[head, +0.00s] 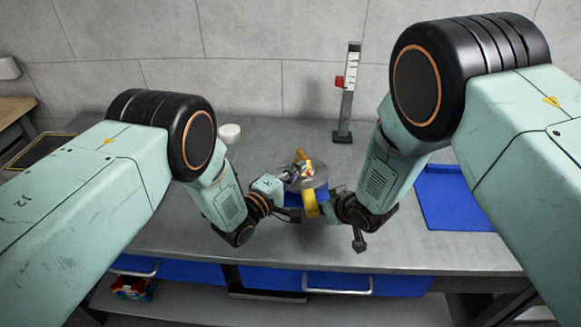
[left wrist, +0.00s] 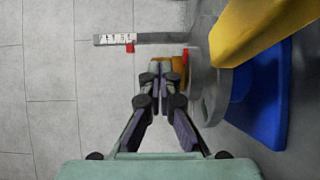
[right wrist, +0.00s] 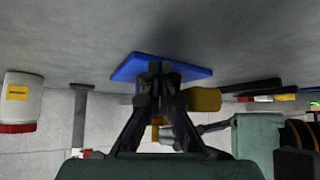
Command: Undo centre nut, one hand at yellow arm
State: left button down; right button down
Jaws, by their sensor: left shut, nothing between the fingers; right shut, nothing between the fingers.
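The dynamometer hub, a grey disc (head: 318,177) on a blue base (head: 291,197), stands mid-bench. Its yellow arm (head: 311,204) hangs at the near side. My left gripper (head: 289,176) is at the hub's left side. In the left wrist view its shut, empty fingers (left wrist: 161,72) point at an orange-brown piece (left wrist: 181,69) beside the grey disc (left wrist: 208,88); they partly hide it, and I cannot tell whether it is the centre nut. My right gripper (head: 325,205) is by the yellow arm. In the right wrist view its shut, empty fingers (right wrist: 157,75) are just left of the yellow arm (right wrist: 204,100); contact is unclear.
A grey post (head: 346,105) with a scale and red slider stands behind the hub. A white container (head: 229,133) stands back left. A blue mat (head: 455,200) lies right. Blue drawers (head: 270,279) are under the front edge. The bench left of the hub is mostly clear.

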aim_at(312, 183)
pick_arm(q)
jog(key=shift+s+d, duration=0.1)
jog(key=shift+d, duration=1.1)
jog(key=shift+w+d, duration=0.3)
jog(key=shift+d, duration=0.3)
jog(key=shift+w+d, duration=0.1)
dwell(1.3)
jog(key=v, duration=1.2)
jog(key=c, duration=2.1)
grip_release()
